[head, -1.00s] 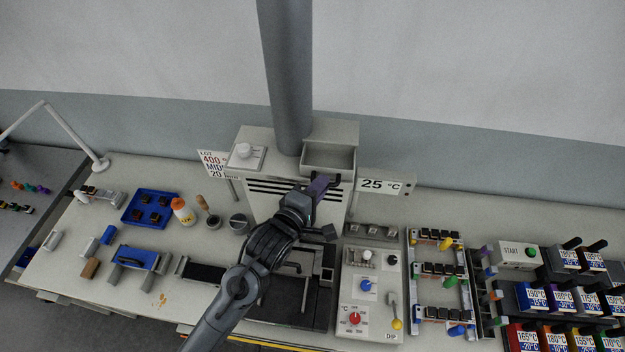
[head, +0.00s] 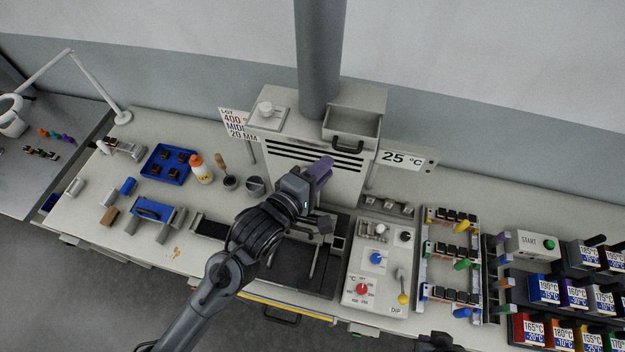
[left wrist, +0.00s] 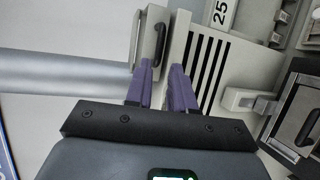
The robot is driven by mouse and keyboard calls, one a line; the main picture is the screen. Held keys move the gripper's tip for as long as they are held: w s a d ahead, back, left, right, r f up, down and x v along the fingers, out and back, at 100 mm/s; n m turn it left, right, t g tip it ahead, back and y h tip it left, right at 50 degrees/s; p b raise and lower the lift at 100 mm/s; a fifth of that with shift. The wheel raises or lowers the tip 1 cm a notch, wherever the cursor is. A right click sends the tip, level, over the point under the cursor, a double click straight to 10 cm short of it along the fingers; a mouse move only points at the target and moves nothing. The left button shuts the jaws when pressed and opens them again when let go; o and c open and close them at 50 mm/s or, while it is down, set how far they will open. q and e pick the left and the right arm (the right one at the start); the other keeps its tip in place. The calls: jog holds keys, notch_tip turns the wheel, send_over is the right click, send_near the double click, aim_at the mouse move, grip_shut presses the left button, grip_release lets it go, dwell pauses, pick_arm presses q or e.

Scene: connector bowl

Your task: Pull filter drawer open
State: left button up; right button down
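The filter drawer (head: 364,123) is an open-topped grey tray at the upper right of the grey machine. Its inside shows, and its front stands out from the machine. Its dark bar handle (head: 348,144) is on the front face, and the handle (left wrist: 159,45) also shows in the left wrist view. My left gripper (head: 324,166), with purple fingers, is just below and in front of the handle. In the left wrist view its fingers (left wrist: 163,70) are apart with nothing between them, and the handle lies beyond the tips. A dark part at the bottom edge may be my right gripper (head: 437,343).
The slotted machine front (head: 310,165) is close behind my left gripper. A 25 °C sign (head: 395,159) stands to the right. A control panel (head: 378,275) with knobs and a dark press bed (head: 310,270) lie below.

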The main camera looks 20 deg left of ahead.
pick_arm(q)
jog(key=shift+v, duration=1.8)
jog(key=s+a+f+m+g+y+p, duration=0.2)
jog(key=s+a+f+m+g, duration=0.3)
jog(key=s+f+m, duration=0.2)
jog(key=s+a+f+m+g+y+p, duration=0.2)
jog(key=s+a+f+m+g, duration=0.3)
jog(key=s+m, duration=0.5)
notch_tip(320, 180, down, 3)
jog(key=s+g+p, duration=0.1)
jog(key=s, duration=0.1)
jog(key=shift+s+a+y, duration=0.15)
jog(key=shift+s+y, duration=0.15)
jog(key=shift+r, duration=0.1)
